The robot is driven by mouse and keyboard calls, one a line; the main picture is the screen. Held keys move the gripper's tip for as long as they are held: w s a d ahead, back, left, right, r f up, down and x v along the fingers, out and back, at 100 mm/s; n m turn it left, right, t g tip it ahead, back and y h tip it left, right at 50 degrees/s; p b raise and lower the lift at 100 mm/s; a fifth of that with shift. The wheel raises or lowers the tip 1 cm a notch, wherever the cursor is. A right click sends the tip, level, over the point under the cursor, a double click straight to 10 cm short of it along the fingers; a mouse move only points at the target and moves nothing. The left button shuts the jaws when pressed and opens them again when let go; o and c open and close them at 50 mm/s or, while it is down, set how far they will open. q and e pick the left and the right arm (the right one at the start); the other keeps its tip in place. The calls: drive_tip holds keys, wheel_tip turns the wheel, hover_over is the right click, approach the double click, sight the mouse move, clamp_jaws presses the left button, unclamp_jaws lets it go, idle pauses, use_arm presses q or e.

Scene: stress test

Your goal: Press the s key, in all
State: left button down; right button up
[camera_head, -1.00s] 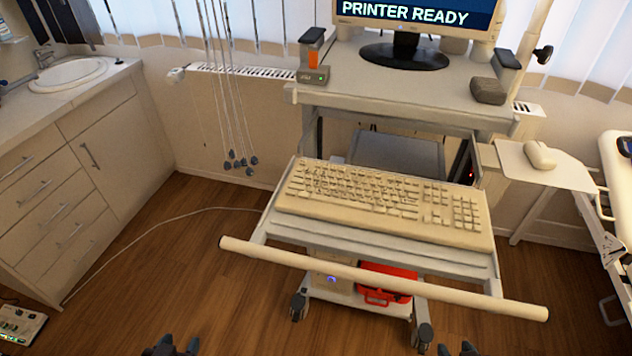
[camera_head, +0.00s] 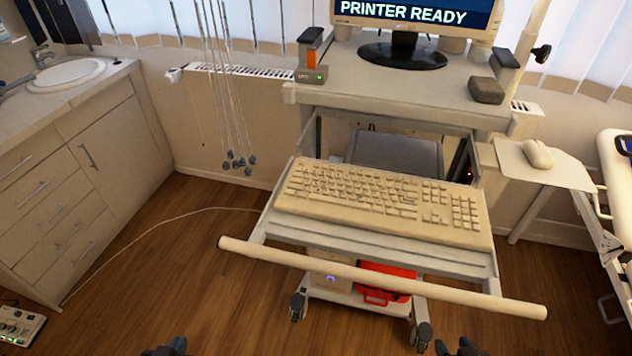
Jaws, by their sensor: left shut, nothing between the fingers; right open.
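A beige keyboard (camera_head: 383,203) lies on the pull-out tray (camera_head: 405,258) of a medical cart. Its key letters are too small to read, so I cannot pick out the s key. My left gripper (camera_head: 170,346) shows only at the bottom edge, left of the cart; it looks shut and empty. My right gripper (camera_head: 457,346) shows at the bottom edge below the cart's right side; it is open and empty. Both are well apart from the keyboard, on the near side of the cart's handle. Most of both grippers is cut off by the frame.
A long handle bar (camera_head: 380,277) crosses in front of the tray. A monitor (camera_head: 415,18) reading "PRINTER READY" stands on the cart top. A mouse (camera_head: 537,154) sits on a side shelf at right. Thin hanging leads (camera_head: 222,90) are at left. The air above the keyboard is clear.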

drive_tip(key=shift+s+f, duration=0.15)
drive_tip(key=shift+w+r, duration=0.45)
drive_tip(key=shift+w, duration=0.1)
drive_tip(key=shift+s, duration=0.15)
